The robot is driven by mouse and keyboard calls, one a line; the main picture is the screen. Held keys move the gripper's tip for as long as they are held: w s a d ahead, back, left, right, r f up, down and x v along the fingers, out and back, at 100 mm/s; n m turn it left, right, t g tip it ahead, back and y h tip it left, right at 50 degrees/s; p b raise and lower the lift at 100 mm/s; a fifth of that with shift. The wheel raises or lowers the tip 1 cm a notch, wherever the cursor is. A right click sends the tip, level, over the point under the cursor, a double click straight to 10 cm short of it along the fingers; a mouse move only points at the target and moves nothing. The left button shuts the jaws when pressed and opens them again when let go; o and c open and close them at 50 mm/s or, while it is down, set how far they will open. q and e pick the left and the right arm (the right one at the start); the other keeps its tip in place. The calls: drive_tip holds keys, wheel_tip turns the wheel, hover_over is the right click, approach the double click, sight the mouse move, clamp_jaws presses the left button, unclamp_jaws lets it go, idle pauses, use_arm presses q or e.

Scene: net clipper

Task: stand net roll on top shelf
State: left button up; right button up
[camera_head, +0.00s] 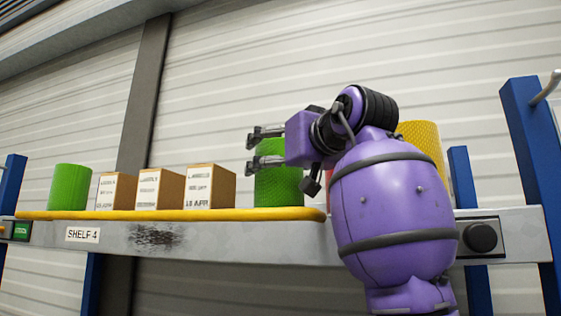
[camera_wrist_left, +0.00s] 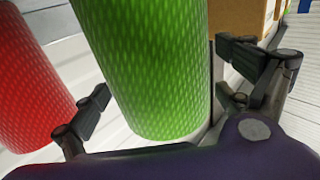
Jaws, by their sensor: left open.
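A green net roll (camera_head: 279,190) stands upright on the shelf (camera_head: 190,215), right of the boxes. My left gripper (camera_head: 262,149) is open at the roll's upper part and covers some of it. In the left wrist view the green roll (camera_wrist_left: 155,60) appears between the two open fingers of my left gripper (camera_wrist_left: 168,88); whether either finger touches it I cannot tell. A red roll (camera_wrist_left: 32,85) stands beside it, mostly hidden by my arm in the head view. Another green roll (camera_head: 69,187) stands at the shelf's left end. My right gripper is out of view.
Three cardboard boxes (camera_head: 160,189) stand in a row between the green rolls. A yellow roll (camera_head: 424,143) shows behind my arm at right. The shelf has a yellow front edge, a "SHELF 4" label (camera_head: 83,235) and blue posts (camera_head: 531,160). Space above the boxes is clear.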

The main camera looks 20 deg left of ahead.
use_arm(q)
drive_tip(key=v, duration=1.2)
drive_tip(key=shift+r, duration=0.15)
